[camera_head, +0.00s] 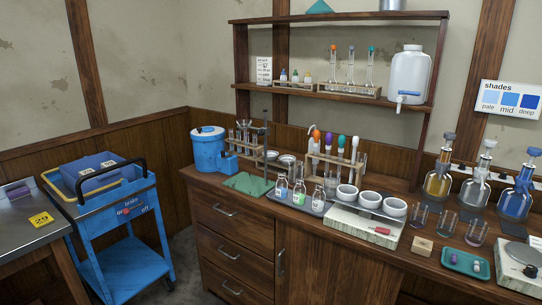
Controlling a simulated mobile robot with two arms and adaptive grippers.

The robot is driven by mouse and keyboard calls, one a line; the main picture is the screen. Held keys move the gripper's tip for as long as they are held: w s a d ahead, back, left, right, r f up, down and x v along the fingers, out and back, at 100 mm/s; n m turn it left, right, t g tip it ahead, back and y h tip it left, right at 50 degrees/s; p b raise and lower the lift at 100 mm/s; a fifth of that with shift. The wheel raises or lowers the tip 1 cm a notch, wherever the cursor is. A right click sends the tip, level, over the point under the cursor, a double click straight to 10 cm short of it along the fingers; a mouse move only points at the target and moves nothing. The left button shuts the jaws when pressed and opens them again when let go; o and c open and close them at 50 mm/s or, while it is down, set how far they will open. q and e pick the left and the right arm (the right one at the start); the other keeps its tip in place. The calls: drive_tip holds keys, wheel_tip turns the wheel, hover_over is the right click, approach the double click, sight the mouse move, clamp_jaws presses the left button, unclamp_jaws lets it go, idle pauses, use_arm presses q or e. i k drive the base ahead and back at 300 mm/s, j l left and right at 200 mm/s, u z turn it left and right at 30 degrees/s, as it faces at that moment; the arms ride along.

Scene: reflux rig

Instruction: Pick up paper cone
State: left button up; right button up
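No thing in the head view is plainly a paper cone. A teal cone-shaped piece (320,7) sits on the top shelf board, its top close to the upper edge of the picture; I cannot tell whether it is paper. Neither of my grippers shows in the view, and neither arm reaches into it.
A white jug (408,78) stands on the shelf. A blue cart (120,222) stands left, beside a metal table (30,235).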

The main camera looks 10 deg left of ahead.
sight(272, 155)
drive_tip(key=i+j+z, duration=0.1)
drive_tip(key=i+j, duration=0.3)
drive_tip(key=i+j+z, duration=0.15)
drive_tip(key=i+j, duration=0.25)
drive_tip(key=i+j+z, duration=0.1)
drive_tip(key=i+j, duration=0.25)
drive_tip(key=j, duration=0.3)
